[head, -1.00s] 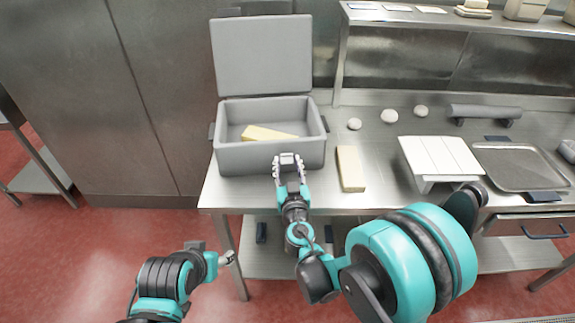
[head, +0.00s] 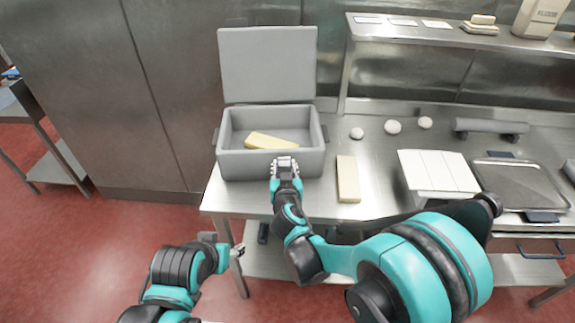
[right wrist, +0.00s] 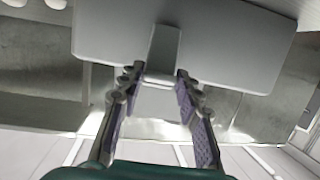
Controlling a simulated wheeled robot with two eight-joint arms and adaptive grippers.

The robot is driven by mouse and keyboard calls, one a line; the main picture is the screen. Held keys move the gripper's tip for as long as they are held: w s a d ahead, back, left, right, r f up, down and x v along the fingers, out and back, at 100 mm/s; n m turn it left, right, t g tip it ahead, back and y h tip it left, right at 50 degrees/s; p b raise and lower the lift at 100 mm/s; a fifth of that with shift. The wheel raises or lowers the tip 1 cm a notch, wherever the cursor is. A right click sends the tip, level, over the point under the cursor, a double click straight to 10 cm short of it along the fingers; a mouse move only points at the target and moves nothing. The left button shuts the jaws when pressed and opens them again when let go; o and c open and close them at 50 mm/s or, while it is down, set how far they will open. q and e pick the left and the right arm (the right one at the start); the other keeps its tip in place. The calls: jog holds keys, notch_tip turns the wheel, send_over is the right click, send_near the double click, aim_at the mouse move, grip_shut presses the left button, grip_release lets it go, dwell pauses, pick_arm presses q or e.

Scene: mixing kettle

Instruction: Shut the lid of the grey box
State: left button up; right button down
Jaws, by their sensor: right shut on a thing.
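The grey box (head: 232,163) stands on the left part of the steel table. Its lid (head: 268,65) is open and stands upright at the box's back edge. A pale yellow block (head: 270,141) lies inside the box. My right gripper (head: 285,165) is at the middle of the box's front wall. In the right wrist view its fingers (right wrist: 160,78) are closed on both sides of a grey tab (right wrist: 164,50) on a grey panel. My left gripper (head: 237,251) is low in front of the table, away from the box; its jaws are too small to read.
A second yellow block (head: 348,178) lies right of the box. A white slatted board (head: 438,171), a metal tray (head: 520,187), a grey roller (head: 490,126) and small white balls (head: 393,127) are further right. A shelf (head: 440,35) runs above the table's back.

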jog(key=shift+d, duration=0.1)
notch_tip(320, 180, down, 3)
jog(key=shift+w+r+b, duration=0.1)
jog(key=shift+r+b, duration=0.05)
jog(key=shift+b, duration=0.95)
dwell(0.5)
jog(key=c, duration=1)
grip_release()
jog(key=shift+c, duration=0.2)
jog(key=shift+r, duration=0.1)
jog(key=v, duration=1.2)
